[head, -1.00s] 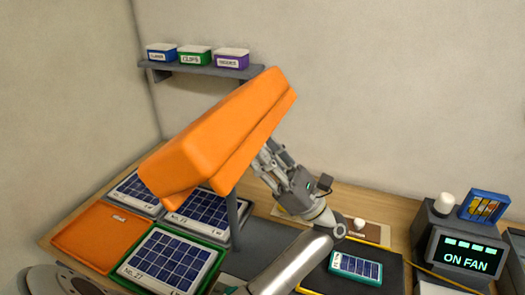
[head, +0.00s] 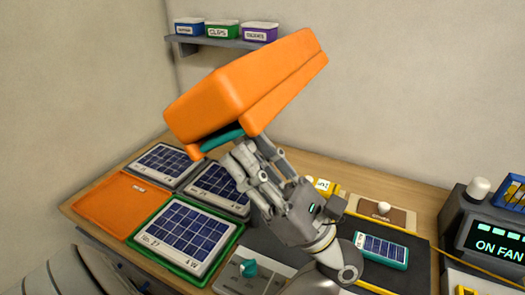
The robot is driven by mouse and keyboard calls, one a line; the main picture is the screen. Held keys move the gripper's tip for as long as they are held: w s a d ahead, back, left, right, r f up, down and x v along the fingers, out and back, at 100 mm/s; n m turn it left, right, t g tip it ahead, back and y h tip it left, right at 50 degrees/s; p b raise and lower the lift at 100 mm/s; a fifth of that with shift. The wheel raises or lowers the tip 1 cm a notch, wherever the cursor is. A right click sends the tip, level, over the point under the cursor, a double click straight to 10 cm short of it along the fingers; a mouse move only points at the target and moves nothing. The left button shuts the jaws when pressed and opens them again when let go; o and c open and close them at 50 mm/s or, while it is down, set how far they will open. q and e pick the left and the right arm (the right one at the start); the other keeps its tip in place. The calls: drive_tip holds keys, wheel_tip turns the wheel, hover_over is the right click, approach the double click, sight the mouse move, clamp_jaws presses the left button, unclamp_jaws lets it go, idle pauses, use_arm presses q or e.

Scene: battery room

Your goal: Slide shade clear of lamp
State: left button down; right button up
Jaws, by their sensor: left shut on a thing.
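The orange shade (head: 235,90) is a long, hollow box shape, tilted in the air above the back of the bench, with its right end higher. A teal strip (head: 222,138) shows along its underside; I cannot tell what it belongs to. My left gripper (head: 253,160) is at the shade's lower edge, shut on it, with the fingertips partly hidden. I cannot make out a lamp clearly; the shade and my arm cover the area behind them. My right gripper is not in view.
Solar panels in trays, one in a green tray (head: 233,246), and an empty orange tray (head: 84,221) lie at left. A grey base with a teal knob (head: 249,268) is below my gripper. A small teal panel (head: 401,255) and an "ON FAN" box (head: 470,218) are at right. A wall shelf (head: 238,43) holds small boxes.

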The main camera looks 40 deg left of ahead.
use_arm(q)
drive_tip(key=shift+s+f+g, duration=0.1)
drive_tip(key=shift+s+g, duration=0.05)
drive_tip(key=shift+g, duration=0.15)
drive_tip(key=c, duration=1.4)
unclamp_jaws()
drive_tip(key=o, duration=0.3)
drive_tip(key=shift+s+d, duration=0.1)
drive_tip(key=shift+s, duration=0.1)
drive_tip(key=v, duration=1.2)
